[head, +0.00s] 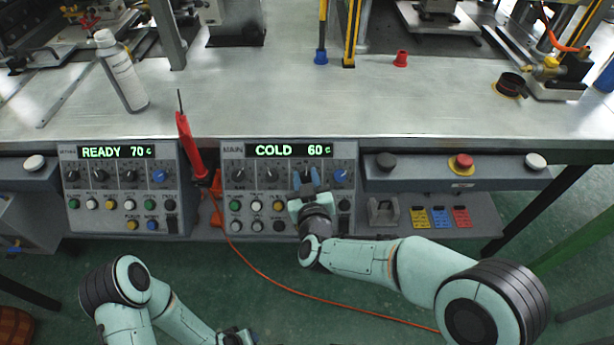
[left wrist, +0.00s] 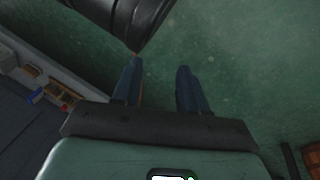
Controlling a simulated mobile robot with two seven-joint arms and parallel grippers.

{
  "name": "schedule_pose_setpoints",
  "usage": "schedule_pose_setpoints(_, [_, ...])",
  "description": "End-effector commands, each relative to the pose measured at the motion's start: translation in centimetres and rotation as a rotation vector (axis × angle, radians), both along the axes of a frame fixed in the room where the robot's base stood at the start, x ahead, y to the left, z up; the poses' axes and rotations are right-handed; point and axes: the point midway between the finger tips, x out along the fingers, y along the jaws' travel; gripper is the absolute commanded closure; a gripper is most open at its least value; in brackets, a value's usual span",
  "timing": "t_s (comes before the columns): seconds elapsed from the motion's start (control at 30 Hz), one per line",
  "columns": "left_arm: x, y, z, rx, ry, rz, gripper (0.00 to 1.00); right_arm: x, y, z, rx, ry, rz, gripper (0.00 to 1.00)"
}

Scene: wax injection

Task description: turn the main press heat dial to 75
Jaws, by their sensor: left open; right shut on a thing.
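The main press panel (head: 287,208) is at the middle of the bench front. Its display (head: 288,150) reads COLD 60 c in green. It has a row of dark dials and a blue dial (head: 340,176) at the right end. My right gripper (head: 306,177) is shut on the third dial from the left, just left of the blue one.
A left-hand panel (head: 120,190) reads READY 70 c. A red pen-like tool (head: 190,145) with an orange cable stands between the panels. A red stop button (head: 461,163) and colored tags (head: 440,217) are to the right. A spray can (head: 122,72) stands on the bench.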

Motion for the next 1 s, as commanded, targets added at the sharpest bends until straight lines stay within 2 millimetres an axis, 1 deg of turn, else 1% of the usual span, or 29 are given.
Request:
schedule_pose_setpoints(0.03, [0.4, -0.1, 0.5, 0.000, -0.014, -0.001, 0.57, -0.1, 0.2, 0.0, 0.032, 0.002, -0.027, 0.98])
schedule_pose_setpoints(0.17, [1.3, -0.2, 1.4, 0.002, -0.045, -0.002, 0.57, -0.1, 0.2, -0.1, 0.127, 0.004, -0.106, 0.98])
schedule_pose_setpoints(0.7, [-2.6, -2.1, 3.8, -0.047, 0.058, -0.042, 0.57, 0.0, 0.5, 0.0, 0.503, 0.003, -0.423, 0.98])
schedule_pose_setpoints(1.0, [-4.2, -3.0, 4.9, -0.069, 0.101, -0.059, 0.57, 0.0, 0.5, 0.0, 0.641, 0.003, -0.539, 0.98])
